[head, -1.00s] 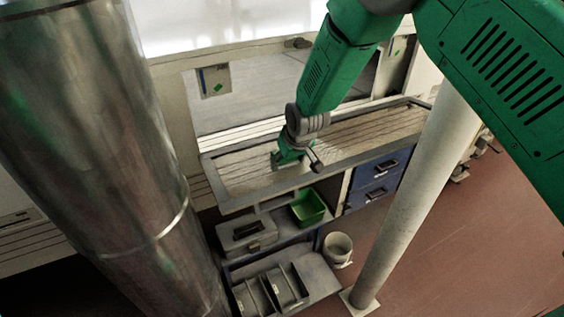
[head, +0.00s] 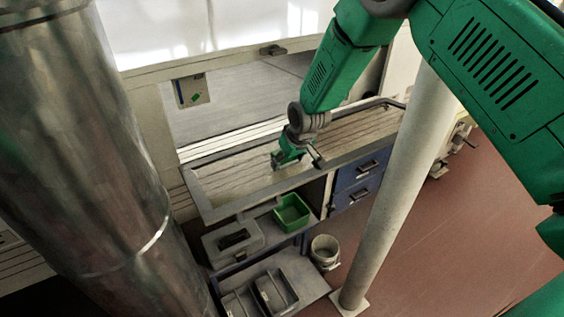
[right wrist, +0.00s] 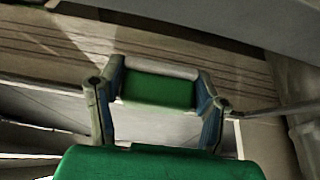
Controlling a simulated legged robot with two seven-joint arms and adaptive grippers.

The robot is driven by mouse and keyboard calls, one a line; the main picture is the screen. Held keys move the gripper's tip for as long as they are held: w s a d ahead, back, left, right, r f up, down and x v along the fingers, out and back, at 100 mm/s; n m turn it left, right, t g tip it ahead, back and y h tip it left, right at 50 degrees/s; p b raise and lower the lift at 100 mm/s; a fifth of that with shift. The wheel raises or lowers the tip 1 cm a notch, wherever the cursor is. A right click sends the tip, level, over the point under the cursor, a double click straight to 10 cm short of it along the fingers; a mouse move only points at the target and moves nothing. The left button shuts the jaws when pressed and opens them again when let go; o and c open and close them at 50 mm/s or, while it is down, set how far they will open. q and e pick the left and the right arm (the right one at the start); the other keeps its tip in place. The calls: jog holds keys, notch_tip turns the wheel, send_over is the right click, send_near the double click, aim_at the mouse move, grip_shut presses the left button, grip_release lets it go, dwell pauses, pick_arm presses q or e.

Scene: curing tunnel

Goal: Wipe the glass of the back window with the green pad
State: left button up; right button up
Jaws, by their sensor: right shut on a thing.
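My right gripper (head: 294,160) is over the long framed table in the head view, pointing down. In the right wrist view its two fingers (right wrist: 158,98) are closed on a green pad (right wrist: 158,91) with a pale grey backing. In the head view the pad is too small to make out clearly. A bright, pale, glassy panel (head: 215,32) stands at the back, with a dark handle (head: 272,50) on its lower rail. I cannot tell for certain whether it is the back window. The gripper is well apart from it. My left gripper is not in view.
The framed table (head: 196,206) lies below the gripper. A green bin (head: 291,212), a grey toolbox (head: 233,240) and blue drawers (head: 358,186) are lower down. A metal column (head: 75,150) at left and a pale post (head: 395,185) at right flank the area. A bucket (head: 325,250) stands near the post.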

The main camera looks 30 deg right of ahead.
aim_at(307, 158)
jog(key=shift+w+d, duration=0.2)
jog(key=shift+d, duration=1.5)
jog(key=shift+w+d, duration=0.15)
jog(key=shift+d, duration=1.5)
jog(key=shift+r, duration=0.1)
jog(key=shift+w+a+r, duration=0.1)
jog(key=shift+w+r, duration=0.1)
jog(key=shift+r, duration=0.8)
jog(key=shift+w+r, duration=0.15)
jog(key=shift+r, duration=0.8)
jog(key=shift+w+a+r, duration=0.1)
jog(key=shift+w+r, duration=0.1)
jog(key=shift+r, duration=0.8)
jog(key=r, duration=0.3)
jog(key=shift+w, duration=0.25)
jog(key=shift+f, duration=0.1)
